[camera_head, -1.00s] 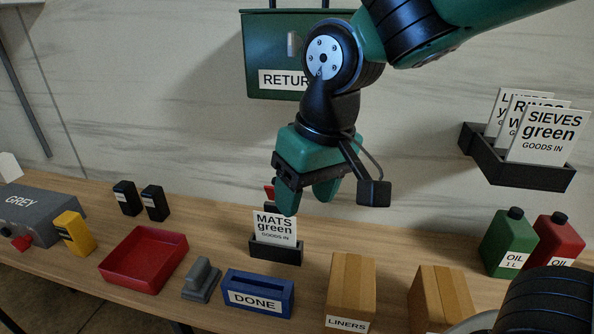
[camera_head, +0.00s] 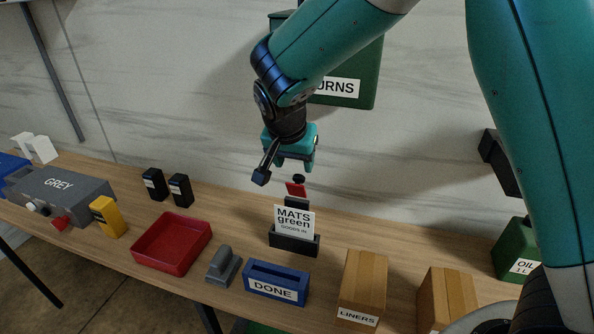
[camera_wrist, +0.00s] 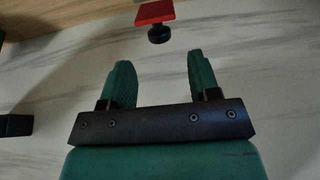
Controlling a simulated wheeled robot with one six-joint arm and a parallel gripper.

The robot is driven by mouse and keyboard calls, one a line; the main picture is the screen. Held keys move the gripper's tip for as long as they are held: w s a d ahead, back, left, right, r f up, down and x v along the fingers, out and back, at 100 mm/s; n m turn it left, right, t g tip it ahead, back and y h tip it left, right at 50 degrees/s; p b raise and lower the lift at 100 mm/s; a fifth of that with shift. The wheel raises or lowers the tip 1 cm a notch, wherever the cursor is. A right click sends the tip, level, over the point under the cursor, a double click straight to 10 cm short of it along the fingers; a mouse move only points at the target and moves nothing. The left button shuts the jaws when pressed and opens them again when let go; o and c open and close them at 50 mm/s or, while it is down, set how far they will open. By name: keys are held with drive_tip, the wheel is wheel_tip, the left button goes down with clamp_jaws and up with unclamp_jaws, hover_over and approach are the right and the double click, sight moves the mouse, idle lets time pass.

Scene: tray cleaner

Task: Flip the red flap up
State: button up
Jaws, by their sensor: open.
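The red flap (camera_head: 296,188) is a small red plate behind the MATS green card (camera_head: 294,219), with a black round knob (camera_head: 298,179) at its upper edge. In the wrist view the red flap (camera_wrist: 154,13) shows at the top, with the black knob (camera_wrist: 159,35) pointing toward my fingers. My gripper (camera_head: 295,167) is open and empty, just above the flap and knob in the head view. In the wrist view its two green fingers (camera_wrist: 160,75) are apart, with the knob ahead of the gap between them and not touched. The flap's hinge is not clear.
The card stands in a black holder (camera_head: 293,243) in front of the flap. A red tray (camera_head: 171,268), a grey block (camera_head: 223,266), a blue DONE box (camera_head: 276,296) and cardboard boxes (camera_head: 362,285) line the table. A green RETURNS box (camera_head: 364,75) hangs on the wall behind my arm.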

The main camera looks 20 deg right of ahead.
sight(298, 176)
drive_tip(key=p+x, duration=0.1)
drive_tip(key=x, duration=0.5)
drive_tip(key=shift+f, duration=0.3)
drive_tip(key=shift+c, duration=0.2)
